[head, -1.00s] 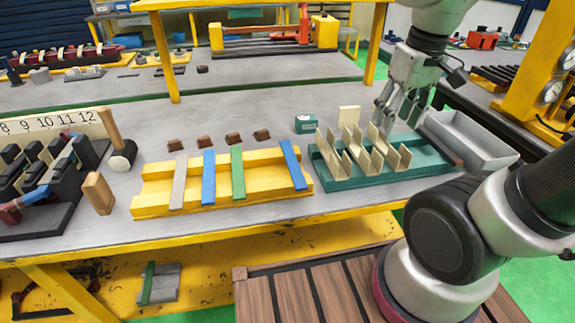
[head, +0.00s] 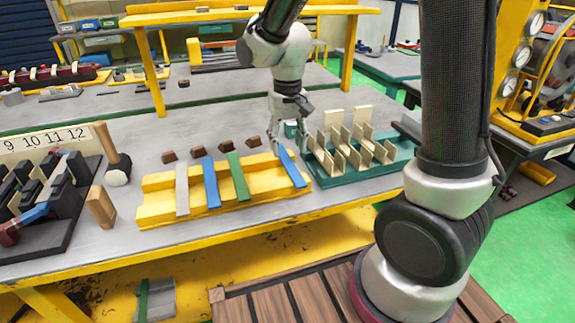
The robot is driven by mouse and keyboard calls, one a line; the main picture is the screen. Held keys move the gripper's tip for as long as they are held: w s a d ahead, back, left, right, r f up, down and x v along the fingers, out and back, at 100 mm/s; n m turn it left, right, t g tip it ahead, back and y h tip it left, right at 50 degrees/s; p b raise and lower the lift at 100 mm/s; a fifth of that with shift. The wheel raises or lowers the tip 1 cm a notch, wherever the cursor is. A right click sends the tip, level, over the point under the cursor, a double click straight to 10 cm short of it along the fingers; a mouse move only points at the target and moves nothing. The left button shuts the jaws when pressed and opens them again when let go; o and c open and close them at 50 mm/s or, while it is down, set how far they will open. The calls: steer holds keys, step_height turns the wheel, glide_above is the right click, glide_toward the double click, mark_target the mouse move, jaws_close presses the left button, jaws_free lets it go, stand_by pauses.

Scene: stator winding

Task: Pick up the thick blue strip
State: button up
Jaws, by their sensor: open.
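Two blue strips lie across the yellow rack (head: 160,207). The left blue strip (head: 211,184) sits between a grey strip (head: 182,190) and a green strip (head: 238,177). The right blue strip (head: 292,170) lies slanted near the rack's right end. I cannot tell surely from this view which one is thicker. My gripper (head: 284,138) points down at the far end of the right blue strip, close to it. It is open and holds nothing. I cannot tell whether it touches the strip.
A green tray (head: 385,178) with several upright cream pieces stands right of the rack. Small brown blocks (head: 208,150) lie behind the rack. A small green box (head: 296,129) is partly hidden by my gripper.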

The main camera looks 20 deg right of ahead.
mark_target(289, 163)
steer(key=f, duration=0.5)
steer(key=shift+w+d, duration=0.1)
steer(key=shift+d, duration=0.1)
jaws_close()
